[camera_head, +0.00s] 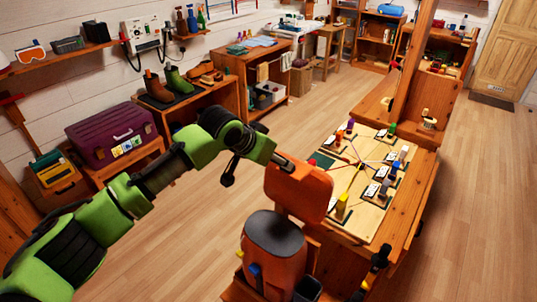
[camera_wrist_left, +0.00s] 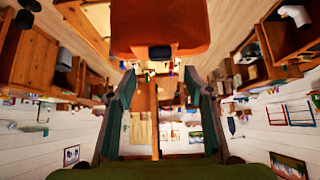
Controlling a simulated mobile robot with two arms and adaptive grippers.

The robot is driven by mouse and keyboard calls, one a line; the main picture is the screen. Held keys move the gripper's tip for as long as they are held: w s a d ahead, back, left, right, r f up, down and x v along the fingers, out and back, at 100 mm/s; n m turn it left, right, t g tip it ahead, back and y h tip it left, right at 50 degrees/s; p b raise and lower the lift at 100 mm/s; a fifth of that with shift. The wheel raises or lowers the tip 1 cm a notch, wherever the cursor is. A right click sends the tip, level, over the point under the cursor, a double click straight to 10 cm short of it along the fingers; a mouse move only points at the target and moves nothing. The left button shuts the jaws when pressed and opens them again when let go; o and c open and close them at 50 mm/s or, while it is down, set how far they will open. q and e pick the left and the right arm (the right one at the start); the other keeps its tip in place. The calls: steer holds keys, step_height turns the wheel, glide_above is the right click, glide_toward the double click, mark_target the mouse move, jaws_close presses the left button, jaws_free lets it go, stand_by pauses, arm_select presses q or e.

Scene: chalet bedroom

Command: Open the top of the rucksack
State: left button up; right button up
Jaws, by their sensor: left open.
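The orange rucksack (camera_head: 262,262) stands upright in the lower middle of the head view. Its orange top flap (camera_head: 300,192) stands raised behind the dark top opening (camera_head: 274,232). My left gripper (camera_head: 284,163) is at the flap's upper left edge; whether it touches is unclear. In the left wrist view the gripper (camera_wrist_left: 160,85) has its two fingers apart with no object clearly between them. The orange flap (camera_wrist_left: 160,22) with a black buckle (camera_wrist_left: 159,52) fills the top of that view, beyond the fingers. My right gripper is not seen.
A wooden table (camera_head: 345,233) with small colourful items stands right of the rucksack, close to the flap. A purple chest (camera_head: 112,135) and a boot shelf (camera_head: 205,108) line the left wall. The wooden floor (camera_head: 185,235) left of the rucksack is clear.

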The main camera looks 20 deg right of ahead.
arm_select(q)
steer(key=shift+v, duration=2.1)
